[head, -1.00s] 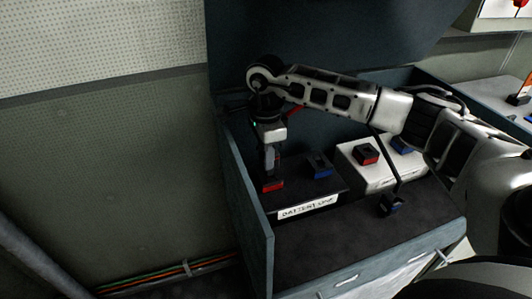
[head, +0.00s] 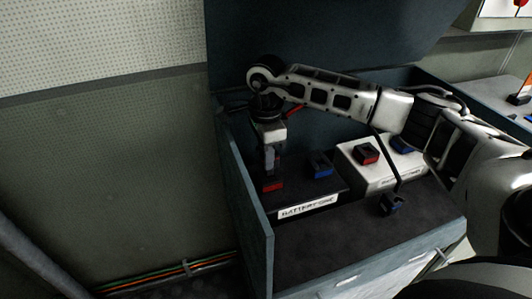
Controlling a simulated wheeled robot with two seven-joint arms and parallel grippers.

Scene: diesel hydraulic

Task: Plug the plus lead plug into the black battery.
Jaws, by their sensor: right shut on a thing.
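The black battery (head: 305,193) sits at the left in an open blue-grey box, with a white label strip on its front edge. It has a red terminal (head: 273,186) at its left and a blue terminal (head: 320,165) to the right. My right gripper (head: 270,168) points down directly over the red terminal, shut on the plus lead plug, which is mostly hidden by the fingers. A short piece of red lead (head: 293,112) shows behind the wrist. I cannot tell whether the plug is seated in the terminal. My left gripper is not in view.
The box's left wall (head: 250,205) is close beside my gripper.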

